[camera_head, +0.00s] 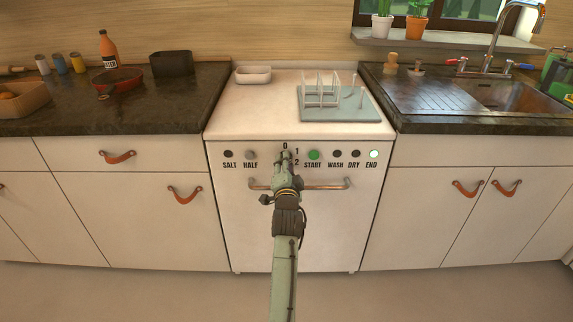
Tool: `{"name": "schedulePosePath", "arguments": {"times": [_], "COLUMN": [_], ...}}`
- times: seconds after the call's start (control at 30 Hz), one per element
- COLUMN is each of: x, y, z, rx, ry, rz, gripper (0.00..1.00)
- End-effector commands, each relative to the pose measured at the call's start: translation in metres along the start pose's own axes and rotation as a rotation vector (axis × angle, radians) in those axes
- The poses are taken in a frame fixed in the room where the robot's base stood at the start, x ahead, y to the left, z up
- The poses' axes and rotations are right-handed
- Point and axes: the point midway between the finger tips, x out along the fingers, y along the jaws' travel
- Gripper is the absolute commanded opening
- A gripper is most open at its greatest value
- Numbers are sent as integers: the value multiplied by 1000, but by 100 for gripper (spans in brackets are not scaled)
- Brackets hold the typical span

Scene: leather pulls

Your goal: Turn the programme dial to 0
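The white appliance (225,215) stands in the middle between the cabinets, with a control strip along its upper front. The programme dial's marks 0 (285,145), 1 (297,151) and 2 (296,162) show near the centre of the strip. My gripper (286,158) is in front of the dial's place, with its fingertips just below the 0. It hides the dial, so I cannot see where the dial points. I cannot tell whether the fingers are open, touching the dial or shut on it.
A copper-coloured bar handle (325,184) crosses the front below, behind my arm. The green START button (313,155) is close to the right of the dial. The END light (374,154) is lit. A rack (350,112) and a white dish (253,78) sit on top. The floor in front looks clear.

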Motion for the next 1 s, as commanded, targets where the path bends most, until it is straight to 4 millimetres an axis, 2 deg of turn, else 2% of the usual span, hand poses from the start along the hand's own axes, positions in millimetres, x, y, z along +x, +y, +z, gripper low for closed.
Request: {"name": "schedulePosePath", "arguments": {"times": [0.1,0.53,1.0], "x": [0,0,0], "y": [0,0,0], "z": [0,0,0], "rx": [0,0,-13], "ry": [0,0,0], "rz": [0,-1,0], "gripper": [30,1,0]}}
